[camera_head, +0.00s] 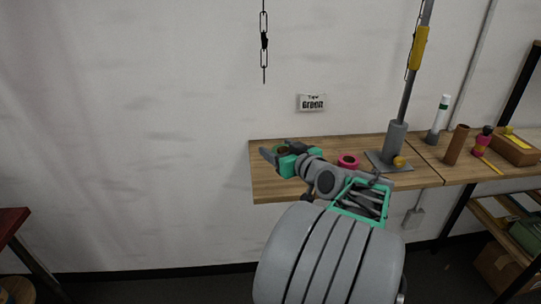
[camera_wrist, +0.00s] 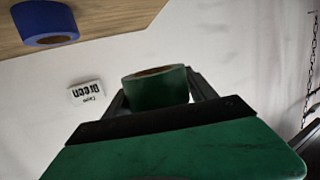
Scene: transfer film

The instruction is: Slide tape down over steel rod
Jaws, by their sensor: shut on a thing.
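My gripper (camera_head: 281,150) is shut on a green tape roll (camera_wrist: 157,88), which sits between the two fingers in the wrist view. In the head view the roll (camera_head: 283,149) shows only as a small patch between the fingers, near the left end of the table. A grey steel rod (camera_head: 407,92) rises from a thick grey socket (camera_head: 395,138) on a flat base plate (camera_head: 378,160), to the right of my gripper. The roll is well apart from the rod. A yellow piece (camera_head: 418,48) is on the rod's upper part.
A pink tape roll (camera_head: 348,160) lies on the wooden table (camera_head: 425,178) between gripper and rod. A blue roll (camera_wrist: 45,23) shows in the wrist view. A small orange ball (camera_head: 399,161) is by the base. A bottle (camera_head: 439,118) and brown cylinder (camera_head: 456,145) stand right. A chain (camera_head: 264,40) hangs left.

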